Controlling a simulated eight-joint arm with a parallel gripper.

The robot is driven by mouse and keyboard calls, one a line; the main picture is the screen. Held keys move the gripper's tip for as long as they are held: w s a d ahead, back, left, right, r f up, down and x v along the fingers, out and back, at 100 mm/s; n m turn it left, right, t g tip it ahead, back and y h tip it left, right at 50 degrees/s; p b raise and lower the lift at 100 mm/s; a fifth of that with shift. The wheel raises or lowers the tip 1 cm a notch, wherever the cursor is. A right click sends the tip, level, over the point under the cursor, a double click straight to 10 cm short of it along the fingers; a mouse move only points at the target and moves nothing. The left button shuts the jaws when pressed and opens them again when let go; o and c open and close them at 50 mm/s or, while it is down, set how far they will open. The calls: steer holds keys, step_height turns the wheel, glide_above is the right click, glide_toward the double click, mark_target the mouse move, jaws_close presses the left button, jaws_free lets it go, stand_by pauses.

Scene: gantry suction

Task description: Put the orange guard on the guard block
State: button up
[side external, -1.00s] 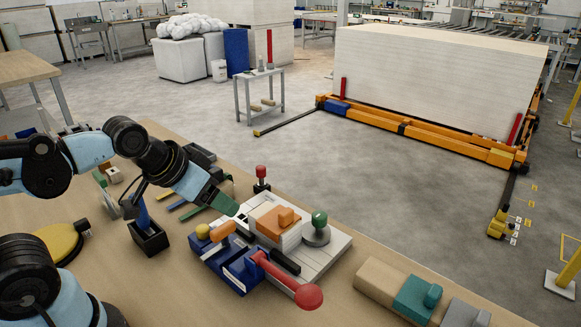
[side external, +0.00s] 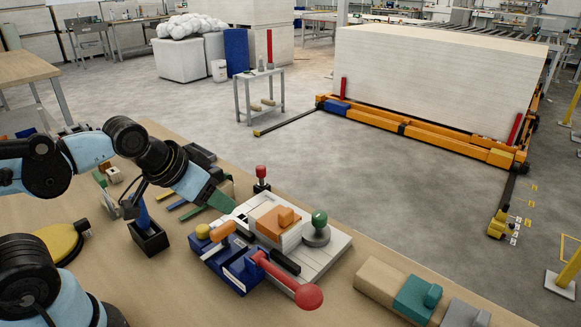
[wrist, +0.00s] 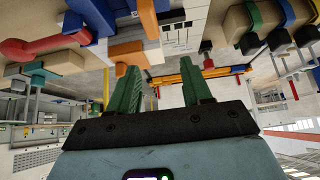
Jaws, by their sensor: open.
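The orange guard (side external: 273,221) has a raised grip and sits on a white block on the pale plate (side external: 326,251), in the middle of the bench. It also shows in the wrist view (wrist: 124,51), beyond the fingertips. A beige block (side external: 373,279) lies at the front right, with a bare left part and a teal guard (side external: 412,297) on it; I take it for the guard block. My gripper (side external: 229,206) has green fingers and is just left of the orange guard, apart from it. In the wrist view my gripper (wrist: 160,65) is open, with nothing between its fingers.
A blue clamp (side external: 240,266) with an orange handle and a red-knobbed lever (side external: 306,296) stands in front of the orange guard. A green-knobbed post (side external: 319,228) is close on its right. A red-knobbed post (side external: 261,178) stands behind. A black holder (side external: 150,239) is at left.

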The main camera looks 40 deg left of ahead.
steer(key=w+d+r+g, duration=0.3)
steer(key=w+r, duration=0.2)
steer(key=g, duration=0.4)
glide_toward(286, 211)
steer(key=shift+f, duration=4.4)
jaws_close()
